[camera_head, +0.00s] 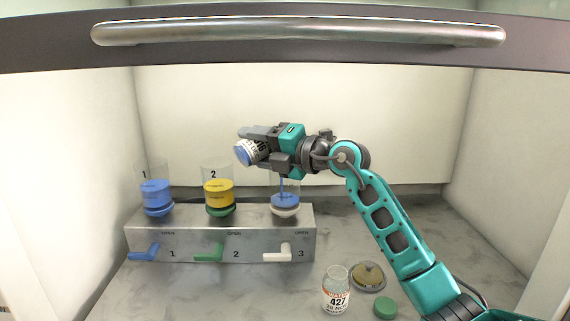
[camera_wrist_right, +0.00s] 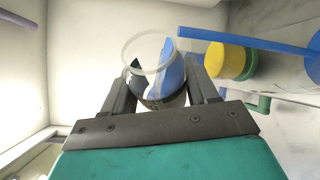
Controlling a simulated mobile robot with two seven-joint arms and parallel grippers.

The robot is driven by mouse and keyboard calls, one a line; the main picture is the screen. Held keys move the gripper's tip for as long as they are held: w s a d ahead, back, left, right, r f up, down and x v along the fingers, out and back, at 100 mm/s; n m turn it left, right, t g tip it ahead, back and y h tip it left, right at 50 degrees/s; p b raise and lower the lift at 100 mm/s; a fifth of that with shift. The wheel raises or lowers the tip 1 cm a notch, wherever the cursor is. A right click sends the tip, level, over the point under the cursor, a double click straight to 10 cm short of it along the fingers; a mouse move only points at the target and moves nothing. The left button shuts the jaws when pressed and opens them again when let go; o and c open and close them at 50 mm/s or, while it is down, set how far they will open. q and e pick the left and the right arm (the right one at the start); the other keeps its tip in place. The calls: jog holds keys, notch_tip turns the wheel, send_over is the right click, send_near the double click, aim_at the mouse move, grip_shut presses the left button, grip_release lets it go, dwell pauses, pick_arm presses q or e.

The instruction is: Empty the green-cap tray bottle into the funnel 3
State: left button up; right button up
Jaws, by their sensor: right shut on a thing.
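My right gripper (camera_head: 262,146) is shut on a tilted clear bottle (camera_head: 253,151) with a white label and blue liquid. The bottle also shows in the right wrist view (camera_wrist_right: 160,75), its round mouth uncapped. A thin blue stream (camera_head: 282,188) falls from below the gripper into funnel 3 (camera_head: 285,203), which holds blue liquid above a white base. The bottle's mouth is hidden by the gripper in the head view. My left gripper is not in view.
Funnel 1 (camera_head: 155,190) with blue liquid and funnel 2 (camera_head: 218,192) with yellow liquid stand on the metal valve block (camera_head: 220,238). Colored valve handles project in front. A brownish domed object (camera_head: 368,276) sits behind the green cap. Incubator walls enclose both sides.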

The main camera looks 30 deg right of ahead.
jog(key=shift+d+r, duration=0.15)
jog(key=shift+d+r+m+p, duration=0.1)
jog(key=shift+d+m+p, duration=0.05)
jog(key=shift+m+p, duration=0.2)
jog(key=shift+w+d+r+m+y+p, duration=0.1)
jog(key=shift+d+r+m+y+p, duration=0.15)
jog(key=shift+m+y+p, duration=0.15)
dwell(0.3)
jog(key=shift+d+r+m+t+p, duration=0.15)
jog(key=shift+r+m+t+p, duration=0.2)
jog(key=shift+m+t+p, duration=0.65)
dwell(0.4)
jog(key=shift+d+r+m+p, duration=0.25)
jog(key=shift+m+p, duration=0.4)
jog(key=shift+p, duration=0.8)
jog(key=shift+w+r+m, duration=0.1)
jog(key=shift+r+m, duration=0.2)
jog(key=shift+m, duration=0.4)
dwell(0.3)
